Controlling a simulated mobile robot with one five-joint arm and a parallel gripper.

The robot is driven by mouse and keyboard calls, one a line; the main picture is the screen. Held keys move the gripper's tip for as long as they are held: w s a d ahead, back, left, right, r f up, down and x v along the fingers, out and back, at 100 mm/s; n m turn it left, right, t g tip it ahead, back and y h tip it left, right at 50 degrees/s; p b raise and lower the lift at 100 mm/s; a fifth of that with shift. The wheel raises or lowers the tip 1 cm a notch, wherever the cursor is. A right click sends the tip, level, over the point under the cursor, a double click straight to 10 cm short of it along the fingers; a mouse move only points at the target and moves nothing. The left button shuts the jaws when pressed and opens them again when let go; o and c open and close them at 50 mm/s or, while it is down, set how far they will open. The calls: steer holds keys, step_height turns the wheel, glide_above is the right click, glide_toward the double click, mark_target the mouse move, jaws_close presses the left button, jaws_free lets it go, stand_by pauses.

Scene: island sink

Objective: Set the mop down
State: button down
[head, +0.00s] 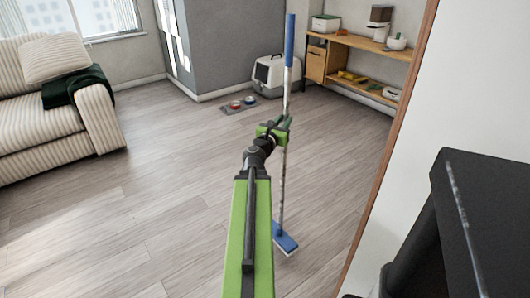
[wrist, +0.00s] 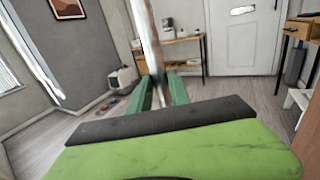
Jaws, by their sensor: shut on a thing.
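The mop (head: 289,80) stands nearly upright in the head view, with a blue grip at the top and a pale shaft. Its flat blue head (head: 285,240) is low at the floor; I cannot tell whether it touches. My gripper (head: 279,126) is shut on the shaft around its middle. In the wrist view the shaft (wrist: 148,40) rises between the green fingers of my gripper (wrist: 158,90). The mop's head is hidden in that view.
The wooden floor (head: 170,190) is clear around the mop. A striped sofa (head: 40,120) stands at left. Pet bowls (head: 240,103) and a litter box (head: 270,75) are behind. A wooden shelf (head: 360,42) is at back right. A white wall and a dark object (head: 460,220) are close at right.

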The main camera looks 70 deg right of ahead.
steer(key=w+d+f+b, duration=0.2)
steer(key=w+f+b, duration=0.7)
steer(key=f, duration=0.1)
steer(key=shift+w+d, duration=0.15)
steer(key=shift+d, duration=0.25)
steer(key=c, duration=1.2)
jaws_free()
